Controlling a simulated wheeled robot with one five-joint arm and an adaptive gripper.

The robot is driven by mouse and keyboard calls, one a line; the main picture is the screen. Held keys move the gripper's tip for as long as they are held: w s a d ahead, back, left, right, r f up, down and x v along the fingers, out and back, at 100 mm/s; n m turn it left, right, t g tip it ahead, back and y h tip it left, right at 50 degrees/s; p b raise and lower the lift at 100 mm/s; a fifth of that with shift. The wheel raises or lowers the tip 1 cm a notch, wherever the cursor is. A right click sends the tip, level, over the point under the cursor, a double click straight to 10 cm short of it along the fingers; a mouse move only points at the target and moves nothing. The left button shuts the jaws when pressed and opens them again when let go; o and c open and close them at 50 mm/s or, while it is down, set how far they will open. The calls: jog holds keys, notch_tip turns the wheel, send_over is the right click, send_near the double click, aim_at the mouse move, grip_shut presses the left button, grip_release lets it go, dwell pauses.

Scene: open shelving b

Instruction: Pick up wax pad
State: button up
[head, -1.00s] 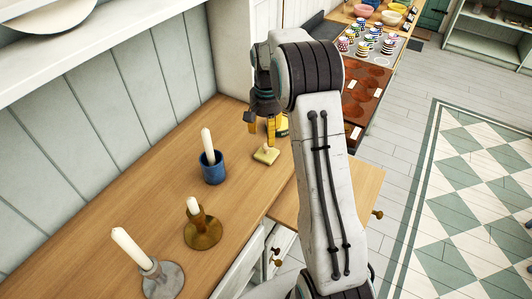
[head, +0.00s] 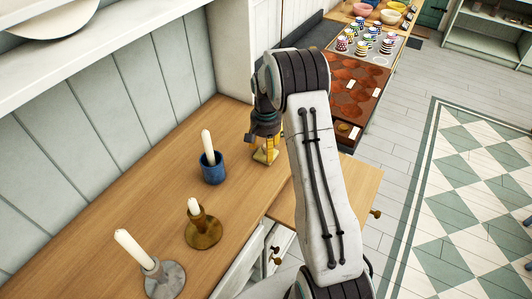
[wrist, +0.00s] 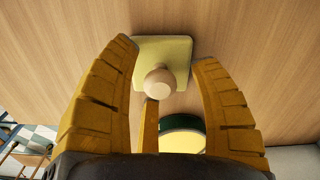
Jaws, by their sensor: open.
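The wax pad (wrist: 178,50) is a pale yellow square block with a round wooden knob on top. It lies on the wooden counter, and in the head view the wax pad (head: 262,157) is partly hidden by my gripper. My gripper (head: 267,150) points down over it. In the wrist view my gripper (wrist: 165,65) is open, with yellow fingers to either side of the knob and a third finger below it. I cannot tell whether any finger touches the knob.
A green-rimmed round yellow thing (wrist: 183,135) sits close by the pad. A blue cup holder with a candle (head: 213,170), a brass candlestick (head: 203,230) and a grey candlestick (head: 163,277) stand along the counter (head: 110,200). An open drawer (head: 345,190) juts out at the right.

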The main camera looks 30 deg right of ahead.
grip_shut()
dwell(0.5)
jog(key=shift+r, duration=0.15)
jog(key=shift+r, duration=0.6)
notch_tip(320, 180, up, 3)
jog(key=shift+f+b, duration=0.1)
jog(key=shift+b, duration=0.4)
jog(key=d+r, duration=0.6)
jog(key=d, duration=0.5)
jog(key=shift+w+d+r, duration=0.35)
